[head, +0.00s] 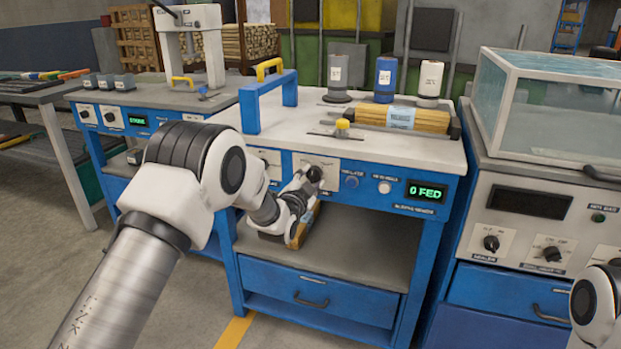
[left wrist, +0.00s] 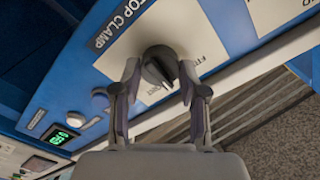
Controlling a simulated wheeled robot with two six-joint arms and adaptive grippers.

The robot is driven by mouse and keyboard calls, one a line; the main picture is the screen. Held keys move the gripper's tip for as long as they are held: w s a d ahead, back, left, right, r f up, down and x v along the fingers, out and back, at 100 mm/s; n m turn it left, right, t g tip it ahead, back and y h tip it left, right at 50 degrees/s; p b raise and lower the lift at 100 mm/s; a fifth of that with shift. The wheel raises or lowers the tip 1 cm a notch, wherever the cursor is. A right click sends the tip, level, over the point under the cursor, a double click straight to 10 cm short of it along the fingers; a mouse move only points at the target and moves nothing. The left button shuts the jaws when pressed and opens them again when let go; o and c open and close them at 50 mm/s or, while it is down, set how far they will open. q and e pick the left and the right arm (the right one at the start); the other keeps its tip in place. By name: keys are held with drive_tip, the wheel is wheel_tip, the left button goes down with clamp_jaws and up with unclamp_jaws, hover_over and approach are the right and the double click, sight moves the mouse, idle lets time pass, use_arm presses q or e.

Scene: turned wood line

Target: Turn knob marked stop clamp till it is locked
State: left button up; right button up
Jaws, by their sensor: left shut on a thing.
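The stop clamp knob (left wrist: 159,68) is dark and round with a raised grip bar, set on a white plate on the blue panel. The words "STOP CLAMP" (left wrist: 118,25) stand on the panel beside it in the left wrist view. My left gripper (left wrist: 158,80) is shut on the knob, with one finger on each side. In the head view the knob (head: 315,173) shows just above my left gripper (head: 309,181). The plate's markings are partly hidden by the fingers, so I cannot read the knob's setting. My right gripper is out of view.
A green display (head: 427,191) reads "0 FED" at the panel's right, past a blue button (head: 351,181) and a white button (head: 384,187). A blue handle frame (head: 268,98), a dowel bundle (head: 428,119) and several cylinders stand on the bench top. A glass-topped cabinet (head: 550,110) stands at right.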

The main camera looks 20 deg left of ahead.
use_arm(q)
drive_tip(key=m, duration=0.4)
drive_tip(key=shift+m+p, duration=0.4)
drive_tip(key=shift+m, duration=1.8)
drive_tip(key=o, duration=1.1)
drive_tip(key=shift+o, duration=0.2)
drive_tip(key=shift+s, duration=0.1)
drive_tip(key=s, duration=1.2)
drive_tip(key=shift+a, duration=0.2)
